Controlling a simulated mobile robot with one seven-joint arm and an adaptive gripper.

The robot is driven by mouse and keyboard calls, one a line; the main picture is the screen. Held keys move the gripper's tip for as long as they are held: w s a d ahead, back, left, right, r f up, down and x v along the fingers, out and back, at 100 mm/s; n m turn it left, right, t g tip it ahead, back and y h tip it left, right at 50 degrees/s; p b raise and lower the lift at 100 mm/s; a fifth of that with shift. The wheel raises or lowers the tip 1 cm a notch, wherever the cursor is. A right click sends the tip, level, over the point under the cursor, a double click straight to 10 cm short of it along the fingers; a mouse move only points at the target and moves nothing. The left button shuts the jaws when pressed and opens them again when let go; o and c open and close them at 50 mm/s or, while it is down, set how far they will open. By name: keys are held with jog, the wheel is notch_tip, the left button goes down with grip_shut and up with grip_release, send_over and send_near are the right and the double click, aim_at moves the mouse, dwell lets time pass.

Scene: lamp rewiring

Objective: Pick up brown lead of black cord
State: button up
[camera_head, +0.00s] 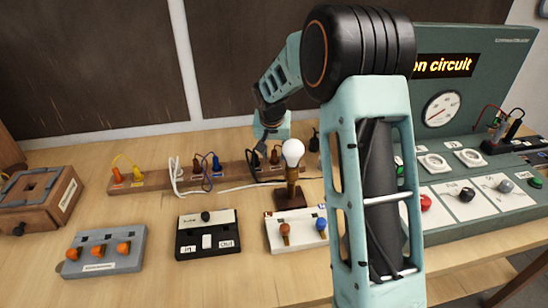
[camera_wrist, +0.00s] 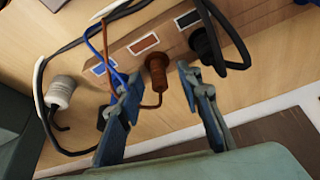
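The brown lead (camera_wrist: 157,73) of the black cord has a ribbed brown plug standing at a wooden terminal block (camera_wrist: 112,48). A thin brown wire runs from it. My gripper (camera_wrist: 160,80) is open, with one finger on each side of the brown plug in the wrist view. I cannot tell whether either finger touches it. The black cord (camera_wrist: 70,27) curves along the left of the wrist view. In the head view my gripper (camera_head: 271,133) points down over the row of plugs, and the brown lead is hard to make out there.
A black plug (camera_wrist: 206,45) stands close beyond the right finger, and a blue wire (camera_wrist: 97,42) passes by the left finger. A white connector (camera_wrist: 60,92) lies at left. A bulb (camera_head: 293,152) on a brown stand is close to my gripper in the head view.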

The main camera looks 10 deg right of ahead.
jog(key=shift+f, duration=0.1)
grip_shut()
dwell(0.3)
